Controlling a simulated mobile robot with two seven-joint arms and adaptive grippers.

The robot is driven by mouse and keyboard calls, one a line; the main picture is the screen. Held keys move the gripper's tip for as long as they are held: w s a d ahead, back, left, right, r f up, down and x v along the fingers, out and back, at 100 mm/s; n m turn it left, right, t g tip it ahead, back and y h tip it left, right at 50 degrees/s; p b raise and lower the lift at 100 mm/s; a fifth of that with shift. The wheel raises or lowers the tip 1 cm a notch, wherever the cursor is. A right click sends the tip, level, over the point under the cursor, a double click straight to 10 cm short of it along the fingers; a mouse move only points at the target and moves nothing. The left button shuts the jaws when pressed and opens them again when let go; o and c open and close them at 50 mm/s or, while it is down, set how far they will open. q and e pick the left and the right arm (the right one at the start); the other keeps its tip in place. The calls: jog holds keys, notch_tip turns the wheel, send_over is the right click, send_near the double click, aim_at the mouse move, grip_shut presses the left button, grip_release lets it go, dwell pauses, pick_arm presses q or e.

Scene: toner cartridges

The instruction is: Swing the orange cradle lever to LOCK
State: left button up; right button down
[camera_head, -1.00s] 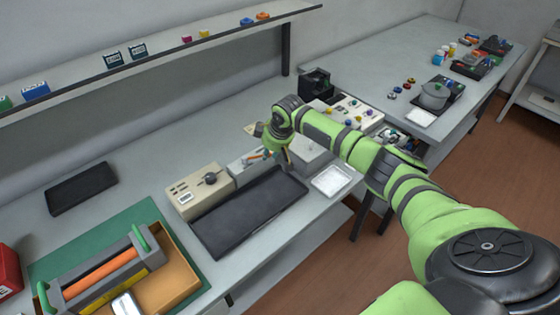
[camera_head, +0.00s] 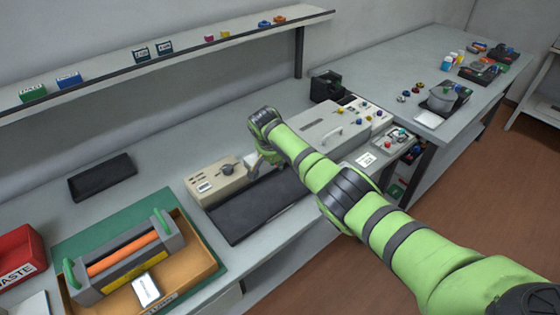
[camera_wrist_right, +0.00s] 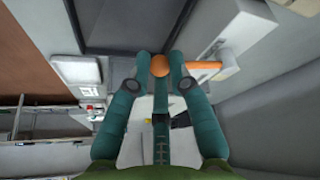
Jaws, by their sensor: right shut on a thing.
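The orange lever (camera_wrist_right: 205,70) shows in the right wrist view as a short orange bar, with a round orange knob (camera_wrist_right: 160,65) between my fingertips. My right gripper (camera_wrist_right: 160,58) is shut on this lever at the knob. In the head view my right gripper (camera_head: 262,163) is over the bench, just right of the beige box with a black dial (camera_head: 220,175). The wrist and arm hide the lever there. No LOCK marking can be read. My left gripper is in neither current view.
A dark tray (camera_head: 237,222) lies just in front of the gripper. A grey box with a handle (camera_head: 318,125) stands to its right. A toner cartridge with an orange roller (camera_head: 128,252) lies in a cardboard tray (camera_head: 190,273) at the left.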

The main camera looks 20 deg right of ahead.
jog(key=shift+s+a+r+m+g+h+b, duration=0.1)
jog(key=shift+a+m+g+h+b, duration=0.35)
jog(key=shift+m, duration=0.65)
jog(key=shift+a+b, duration=0.15)
jog(key=shift+b, duration=0.15)
jog(key=shift+m, duration=0.3)
jog(key=c, duration=1.1)
grip_release()
jog(key=shift+s, duration=0.1)
